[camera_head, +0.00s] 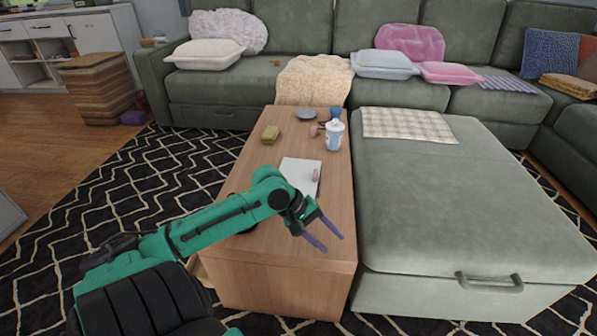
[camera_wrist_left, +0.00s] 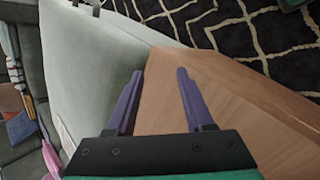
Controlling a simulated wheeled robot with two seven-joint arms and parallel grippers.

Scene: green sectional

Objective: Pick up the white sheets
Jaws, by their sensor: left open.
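My left gripper (camera_head: 325,231) is open and empty, above the near right part of the table, nearer to me than the sheets. My arm covers the near left part of the sheets. In the left wrist view the two purple fingers (camera_wrist_left: 158,88) are spread over bare table top, and the sheets do not show there. My right gripper is not in view.
The table's near end is clear.

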